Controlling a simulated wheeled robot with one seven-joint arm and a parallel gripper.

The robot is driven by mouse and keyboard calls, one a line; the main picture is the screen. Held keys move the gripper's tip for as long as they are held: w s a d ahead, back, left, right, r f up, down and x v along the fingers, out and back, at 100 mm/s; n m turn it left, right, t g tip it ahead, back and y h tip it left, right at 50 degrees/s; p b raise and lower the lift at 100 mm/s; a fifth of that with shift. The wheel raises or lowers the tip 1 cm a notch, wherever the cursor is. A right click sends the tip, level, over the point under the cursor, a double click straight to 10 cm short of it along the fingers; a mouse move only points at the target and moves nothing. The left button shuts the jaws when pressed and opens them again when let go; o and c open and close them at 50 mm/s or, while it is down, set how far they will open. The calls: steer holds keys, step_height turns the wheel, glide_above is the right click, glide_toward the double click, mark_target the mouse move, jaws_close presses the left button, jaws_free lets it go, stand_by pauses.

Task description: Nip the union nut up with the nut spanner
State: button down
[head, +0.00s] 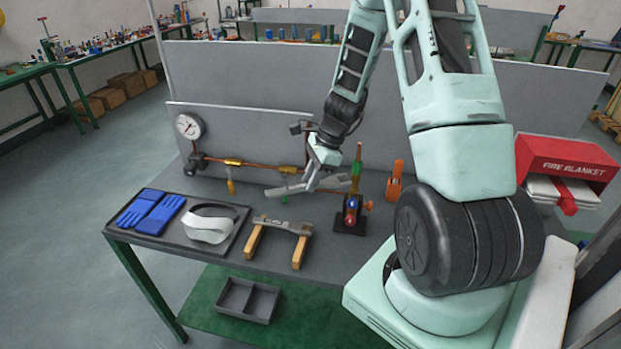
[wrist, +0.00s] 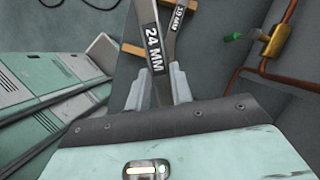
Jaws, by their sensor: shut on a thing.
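My gripper (head: 314,174) is above the bench, left of the upright fitting. In the wrist view, my gripper (wrist: 158,84) is shut on a spanner (wrist: 152,45) marked 24 MM. In the head view the held spanner (head: 284,190) is a grey bar, roughly level, in front of the pipe run. A second spanner (head: 283,224) lies across two wooden blocks; its label shows small in the wrist view (wrist: 178,18). A copper pipe (head: 262,165) with brass-coloured fittings runs along the back panel. I cannot tell which fitting is the union nut.
A pressure gauge (head: 189,126) stands at the pipe's left end. An upright fitting with a red and blue body (head: 350,212) stands right of the gripper. Blue gloves (head: 150,212) and a white visor (head: 210,224) lie on a tray at left. A fire blanket box (head: 566,162) is far right.

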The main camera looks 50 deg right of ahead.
mark_target(323, 181)
steer(key=shift+s+d, duration=0.1)
steer(key=shift+d, duration=0.15)
steer(key=shift+s+d, duration=0.35)
steer(key=shift+d, duration=0.25)
steer(key=shift+s+d, duration=0.35)
steer(key=shift+d, duration=0.2)
steer(key=shift+w+d+m+t+h, duration=0.35)
steer(key=shift+w+d+m, duration=0.35)
steer(key=shift+m, duration=0.5)
steer(key=shift+w+d+m+t+h, duration=0.3)
steer(key=shift+w+d+m, duration=0.35)
steer(key=shift+m, duration=0.55)
steer(key=shift+w+d+m+t+h, duration=0.3)
steer(key=shift+w+d+m, duration=0.4)
steer(key=shift+m, duration=0.5)
steer(key=shift+n, duration=0.5)
steer(key=shift+w+a+p, duration=0.4)
steer(key=shift+w, duration=0.4)
steer(key=shift+w+a+p, duration=0.35)
steer(key=shift+w, duration=0.5)
steer(key=shift+w+a+p, duration=0.4)
steer(key=shift+w, duration=0.4)
